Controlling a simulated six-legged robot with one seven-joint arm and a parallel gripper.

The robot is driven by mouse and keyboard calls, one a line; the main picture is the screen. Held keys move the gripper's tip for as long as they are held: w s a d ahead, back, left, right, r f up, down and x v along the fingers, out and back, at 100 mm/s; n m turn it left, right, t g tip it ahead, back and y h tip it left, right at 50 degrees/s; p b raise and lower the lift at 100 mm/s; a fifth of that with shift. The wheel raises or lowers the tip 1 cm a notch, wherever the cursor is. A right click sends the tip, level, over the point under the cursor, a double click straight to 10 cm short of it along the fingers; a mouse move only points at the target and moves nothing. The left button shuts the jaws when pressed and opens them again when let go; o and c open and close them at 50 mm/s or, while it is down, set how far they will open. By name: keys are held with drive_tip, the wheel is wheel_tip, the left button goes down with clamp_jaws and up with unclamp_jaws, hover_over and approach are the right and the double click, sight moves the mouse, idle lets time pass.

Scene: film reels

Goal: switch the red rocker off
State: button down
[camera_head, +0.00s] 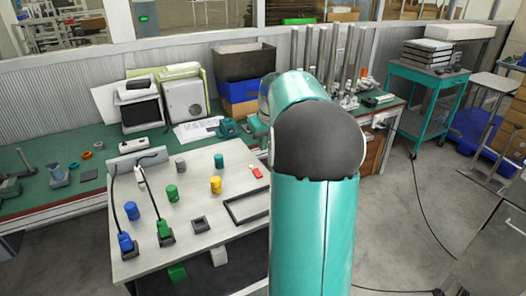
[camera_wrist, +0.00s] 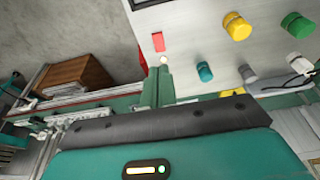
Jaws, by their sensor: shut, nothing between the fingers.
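The red rocker (camera_head: 257,172) is a small red block near the right back part of the light tabletop, just left of my arm in the head view. In the wrist view the red rocker (camera_wrist: 158,42) shows on the pale surface, near its edge. My gripper (camera_wrist: 164,66) is shut with nothing in it; its green fingers point toward the rocker and their tips appear just below it in the picture. I cannot tell whether they touch it. In the head view my own arm hides the fingers.
Yellow (camera_head: 216,184), teal (camera_head: 219,160), grey and blue cylinders stand on the tabletop left of the rocker. A dark rectangular frame (camera_head: 236,213) lies in front of it. Cables run to a blue plug (camera_head: 125,242) and a green one. A green bench (camera_head: 90,165) stands behind.

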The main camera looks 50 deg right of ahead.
sight(256, 170)
drive_tip(key=shift+r, duration=0.2)
drive_tip(key=shift+w+d+r+t, duration=0.25)
drive_tip(key=shift+w+d+t, duration=0.2)
drive_tip(key=shift+w+t, duration=0.1)
drive_tip(key=x, duration=0.9)
drive_tip(key=s+x, duration=0.1)
drive_tip(key=x, duration=0.4)
drive_tip(key=shift+f, duration=0.1)
drive_tip(key=shift+w, duration=0.1)
